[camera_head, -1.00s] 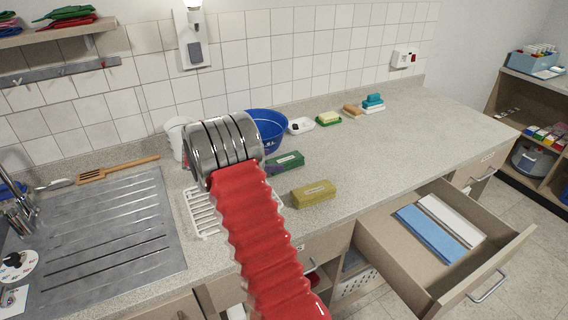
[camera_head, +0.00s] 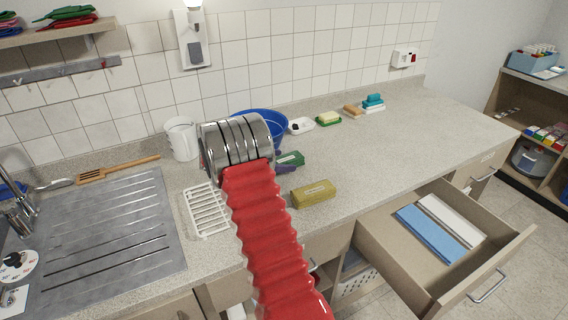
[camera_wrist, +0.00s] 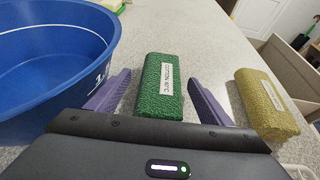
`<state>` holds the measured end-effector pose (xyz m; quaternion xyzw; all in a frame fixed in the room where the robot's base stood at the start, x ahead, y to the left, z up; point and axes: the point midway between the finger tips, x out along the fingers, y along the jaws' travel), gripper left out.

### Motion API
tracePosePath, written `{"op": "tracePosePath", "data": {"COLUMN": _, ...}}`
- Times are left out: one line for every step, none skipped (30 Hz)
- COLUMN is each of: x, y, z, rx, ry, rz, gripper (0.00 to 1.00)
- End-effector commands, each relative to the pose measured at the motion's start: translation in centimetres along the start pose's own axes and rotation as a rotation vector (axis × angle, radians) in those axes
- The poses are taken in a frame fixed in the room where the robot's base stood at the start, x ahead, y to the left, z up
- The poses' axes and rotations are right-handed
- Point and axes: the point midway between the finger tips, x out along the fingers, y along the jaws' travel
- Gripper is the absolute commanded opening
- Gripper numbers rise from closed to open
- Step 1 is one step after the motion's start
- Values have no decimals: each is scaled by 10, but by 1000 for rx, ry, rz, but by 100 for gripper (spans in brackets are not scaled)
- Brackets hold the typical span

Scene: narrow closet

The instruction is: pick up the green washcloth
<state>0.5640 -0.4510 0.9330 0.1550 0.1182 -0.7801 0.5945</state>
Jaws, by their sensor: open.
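The green washcloth (camera_wrist: 160,86) is a folded, textured green block with a white label, lying on the counter. In the wrist view it lies between the two purple fingers of my gripper (camera_wrist: 158,92), which are open, one on each side with a gap. Its near end meets the dark edge of the gripper body in the picture; I cannot tell if they touch. In the head view the green washcloth (camera_head: 293,157) is partly hidden by my gripper (camera_head: 286,168), of which only a purple bit shows beyond my arm.
A yellow washcloth (camera_wrist: 266,104) lies right of the green one. A blue basin (camera_wrist: 52,62) stands close on the left. A white rack (camera_head: 205,212) and white jug (camera_head: 182,138) are near my arm. An open drawer (camera_head: 405,262) holds blue and white cloths.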

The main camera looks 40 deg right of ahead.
Motion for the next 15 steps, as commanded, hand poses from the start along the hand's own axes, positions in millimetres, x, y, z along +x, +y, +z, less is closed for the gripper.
{"op": "tracePosePath", "data": {"x": 0, "y": 0, "z": 0, "rx": 0, "ry": 0, "rz": 0, "gripper": 73}}
{"op": "tracePosePath", "data": {"x": 0, "y": 0, "z": 0, "rx": 0, "ry": 0, "rz": 0, "gripper": 73}}
{"op": "tracePosePath", "data": {"x": 0, "y": 0, "z": 0, "rx": 0, "ry": 0, "rz": 0, "gripper": 73}}
{"op": "tracePosePath", "data": {"x": 0, "y": 0, "z": 0, "rx": 0, "ry": 0, "rz": 0, "gripper": 73}}
{"op": "tracePosePath", "data": {"x": 0, "y": 0, "z": 0, "rx": 0, "ry": 0, "rz": 0, "gripper": 73}}
{"op": "tracePosePath", "data": {"x": 0, "y": 0, "z": 0, "rx": 0, "ry": 0, "rz": 0, "gripper": 71}}
{"op": "tracePosePath", "data": {"x": 0, "y": 0, "z": 0, "rx": 0, "ry": 0, "rz": 0, "gripper": 69}}
{"op": "tracePosePath", "data": {"x": 0, "y": 0, "z": 0, "rx": 0, "ry": 0, "rz": 0, "gripper": 67}}
{"op": "tracePosePath", "data": {"x": 0, "y": 0, "z": 0, "rx": 0, "ry": 0, "rz": 0, "gripper": 64}}
{"op": "tracePosePath", "data": {"x": 0, "y": 0, "z": 0, "rx": 0, "ry": 0, "rz": 0, "gripper": 62}}
{"op": "tracePosePath", "data": {"x": 0, "y": 0, "z": 0, "rx": 0, "ry": 0, "rz": 0, "gripper": 60}}
{"op": "tracePosePath", "data": {"x": 0, "y": 0, "z": 0, "rx": 0, "ry": 0, "rz": 0, "gripper": 57}}
{"op": "tracePosePath", "data": {"x": 0, "y": 0, "z": 0, "rx": 0, "ry": 0, "rz": 0, "gripper": 55}}
{"op": "tracePosePath", "data": {"x": 0, "y": 0, "z": 0, "rx": 0, "ry": 0, "rz": 0, "gripper": 53}}
{"op": "tracePosePath", "data": {"x": 0, "y": 0, "z": 0, "rx": 0, "ry": 0, "rz": 0, "gripper": 50}}
